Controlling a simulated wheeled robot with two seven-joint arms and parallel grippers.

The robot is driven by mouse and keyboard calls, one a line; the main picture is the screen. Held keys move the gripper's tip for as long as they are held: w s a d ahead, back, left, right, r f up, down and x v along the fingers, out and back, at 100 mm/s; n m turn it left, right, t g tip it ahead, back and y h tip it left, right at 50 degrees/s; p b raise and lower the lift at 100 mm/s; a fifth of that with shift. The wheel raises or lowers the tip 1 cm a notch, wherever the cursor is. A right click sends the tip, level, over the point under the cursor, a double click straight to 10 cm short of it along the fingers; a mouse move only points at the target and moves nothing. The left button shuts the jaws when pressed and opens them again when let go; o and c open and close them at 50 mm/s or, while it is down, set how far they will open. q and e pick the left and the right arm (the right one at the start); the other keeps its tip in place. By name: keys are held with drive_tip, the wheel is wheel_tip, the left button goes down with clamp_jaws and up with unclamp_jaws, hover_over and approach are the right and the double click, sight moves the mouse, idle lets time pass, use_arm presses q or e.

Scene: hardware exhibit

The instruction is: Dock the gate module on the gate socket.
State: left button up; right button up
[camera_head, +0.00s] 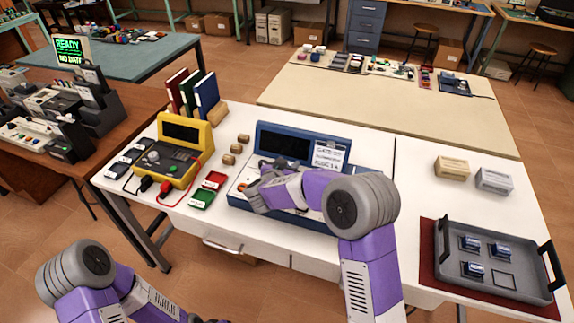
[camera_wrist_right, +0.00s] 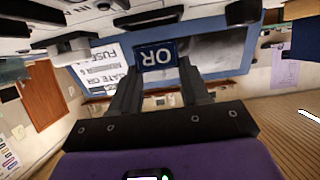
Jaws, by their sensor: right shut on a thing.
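In the right wrist view, my right gripper (camera_wrist_right: 157,78) is shut on a small dark blue gate module (camera_wrist_right: 158,52) whose face reads "OR", upside down in that view. In the head view my right arm reaches over the blue console (camera_head: 270,135), which has a dark screen and a white card (camera_head: 329,158). The card mentions a gate. My own wrist covers much of the console's deck, so the gate socket and the held module are hidden there. I cannot tell whether the module touches the console. My left forearm shows at lower left, but its gripper is out of view.
A grey tray (camera_head: 447,268) with three blue modules and an empty outlined place lies on a red mat at right. Tan (camera_head: 452,168) and grey (camera_head: 494,181) boxes stand behind it. A yellow meter (camera_head: 191,131) stands left of the console. Table is clear between console and tray.

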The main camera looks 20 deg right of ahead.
drive_tip(key=shift+p, duration=0.45)
idle(0.5)
drive_tip(key=shift+f+b, duration=0.4)
drive_tip(key=shift+f, duration=0.4)
idle(0.3)
drive_tip(key=shift+r, duration=0.15)
drive_tip(key=shift+r+p, duration=0.7)
drive_tip(key=shift+p, duration=0.35)
drive_tip(key=shift+p, duration=0.35)
idle(0.3)
drive_tip(key=shift+f+b, duration=0.4)
drive_tip(key=shift+f, duration=0.45)
idle(0.3)
drive_tip(key=o, duration=0.8)
drive_tip(key=shift+c, duration=0.2)
